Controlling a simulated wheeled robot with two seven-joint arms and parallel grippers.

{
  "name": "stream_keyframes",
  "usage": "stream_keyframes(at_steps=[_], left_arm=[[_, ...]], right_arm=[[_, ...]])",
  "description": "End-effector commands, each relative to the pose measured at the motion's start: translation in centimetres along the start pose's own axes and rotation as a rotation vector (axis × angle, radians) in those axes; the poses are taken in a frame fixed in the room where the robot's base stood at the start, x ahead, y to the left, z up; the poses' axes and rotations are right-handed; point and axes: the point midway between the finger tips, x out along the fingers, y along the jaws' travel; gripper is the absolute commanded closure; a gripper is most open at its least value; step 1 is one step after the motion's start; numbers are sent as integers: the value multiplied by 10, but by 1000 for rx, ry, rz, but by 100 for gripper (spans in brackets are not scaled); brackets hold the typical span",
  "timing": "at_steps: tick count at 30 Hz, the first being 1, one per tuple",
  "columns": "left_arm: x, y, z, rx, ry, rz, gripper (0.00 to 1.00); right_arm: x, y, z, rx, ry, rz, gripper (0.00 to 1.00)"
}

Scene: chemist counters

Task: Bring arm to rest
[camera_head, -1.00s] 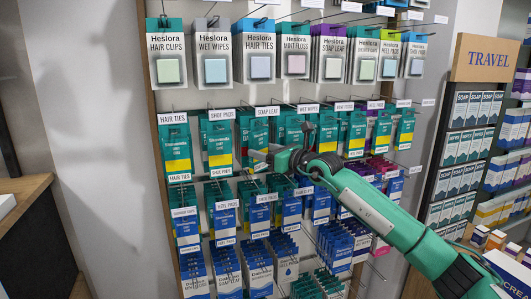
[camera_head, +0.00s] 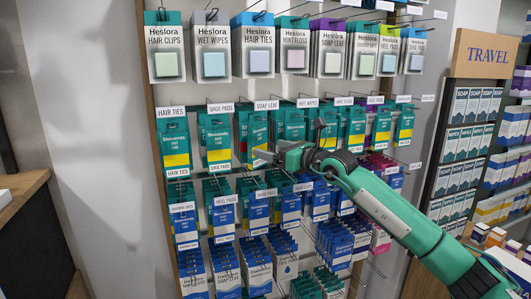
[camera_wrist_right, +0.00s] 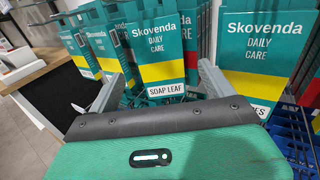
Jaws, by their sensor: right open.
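My right gripper (camera_head: 262,157) is at the hanging packets, in the second row of the display. Its arm comes in from the lower right. In the right wrist view its two fingers (camera_wrist_right: 158,88) are spread apart. A green and yellow packet labelled soap leaf (camera_wrist_right: 165,55) hangs upright ahead, between the fingers in the picture. I cannot tell whether a finger touches it. This packet shows in the head view (camera_head: 257,130), just above and left of the gripper, partly hidden by it. My left gripper is not in view.
Several rows of packets hang on hooks, with hair ties packets (camera_head: 174,140) at the left. Hooks stick out among them. A shelf with a travel sign (camera_head: 488,55) stands at the right. A wooden counter (camera_head: 22,190) is at the far left, by a bare wall.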

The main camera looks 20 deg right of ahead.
Motion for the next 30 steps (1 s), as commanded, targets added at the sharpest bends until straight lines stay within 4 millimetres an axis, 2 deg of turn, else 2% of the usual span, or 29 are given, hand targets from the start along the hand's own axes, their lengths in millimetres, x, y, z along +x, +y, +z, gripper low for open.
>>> stream_keyframes(at_steps=[1, 6, 10, 15, 23, 26, 30], left_arm=[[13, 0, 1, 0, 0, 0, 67], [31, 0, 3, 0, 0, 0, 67], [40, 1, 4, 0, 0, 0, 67], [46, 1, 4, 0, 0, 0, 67], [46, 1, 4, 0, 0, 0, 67], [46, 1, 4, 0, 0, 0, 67], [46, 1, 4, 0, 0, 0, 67]], right_arm=[[-14, -1, -8, -2, 0, -2, 15], [-54, -1, -7, -3, 1, -3, 15], [-77, -1, -5, -2, 0, -2, 15], [-95, -1, -2, -1, 0, -2, 15], [-99, 3, -3, 11, -4, 10, 15], [-94, 20, -12, 67, -36, 61, 15], [-86, 66, -33, 265, -144, 198, 15]])
